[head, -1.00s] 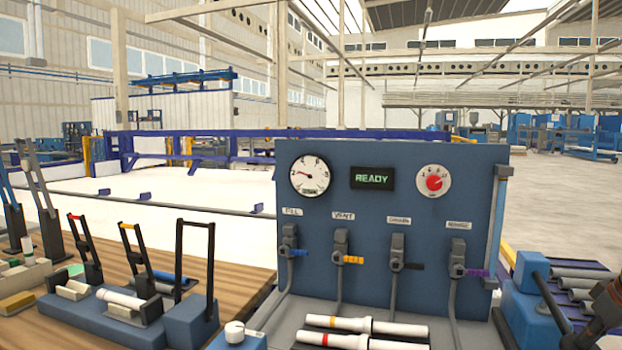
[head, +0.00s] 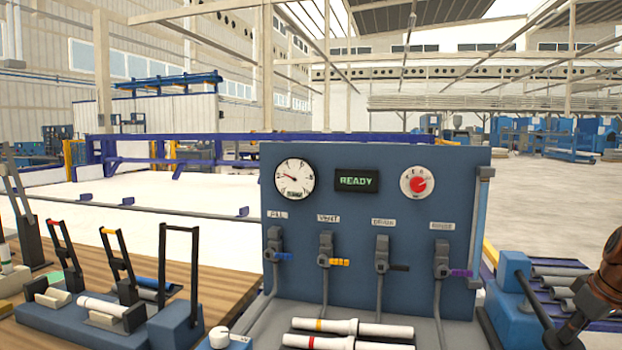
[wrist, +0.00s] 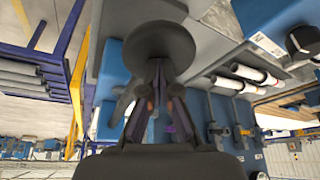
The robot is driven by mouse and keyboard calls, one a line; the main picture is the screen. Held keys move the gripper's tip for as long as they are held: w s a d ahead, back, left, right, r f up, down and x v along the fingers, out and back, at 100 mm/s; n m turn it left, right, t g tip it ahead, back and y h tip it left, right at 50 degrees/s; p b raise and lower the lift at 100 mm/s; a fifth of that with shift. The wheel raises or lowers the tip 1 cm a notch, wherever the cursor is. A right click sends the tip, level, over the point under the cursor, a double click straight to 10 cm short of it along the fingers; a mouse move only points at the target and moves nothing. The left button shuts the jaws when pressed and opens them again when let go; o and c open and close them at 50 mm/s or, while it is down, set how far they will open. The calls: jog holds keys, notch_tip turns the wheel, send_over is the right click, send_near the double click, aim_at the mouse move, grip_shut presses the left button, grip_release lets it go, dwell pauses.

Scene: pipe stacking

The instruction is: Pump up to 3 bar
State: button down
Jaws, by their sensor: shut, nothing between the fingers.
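The blue test panel (head: 350,190) carries a round white pressure gauge (head: 294,179), its needle pointing left and slightly up; its numbers are too small to read surely. A display (head: 356,181) reads READY in green. Beside it is a red knob (head: 418,184) on a white dial. Below are valves with blue (head: 284,257), yellow (head: 340,262), black (head: 398,267) and purple (head: 460,273) handles. Labels FILL, VENT and DRAIN are readable. My gripper (wrist: 157,100) is shut and empty in the wrist view. A dark round shape (wrist: 160,42) beyond it is unclear.
White pipes (head: 350,328) lie before the panel. Black-framed clamps (head: 120,260) sit on the wooden bench at left. My brown arm part shows at the right edge.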

jog(key=r, duration=0.2)
jog(key=r+p, duration=0.1)
jog(key=r, duration=0.1)
jog(key=r+p, duration=0.1)
jog(key=r, duration=0.2)
jog(key=shift+s+a, duration=0.1)
jog(key=shift+s, duration=0.15)
jog(key=shift+f, duration=0.2)
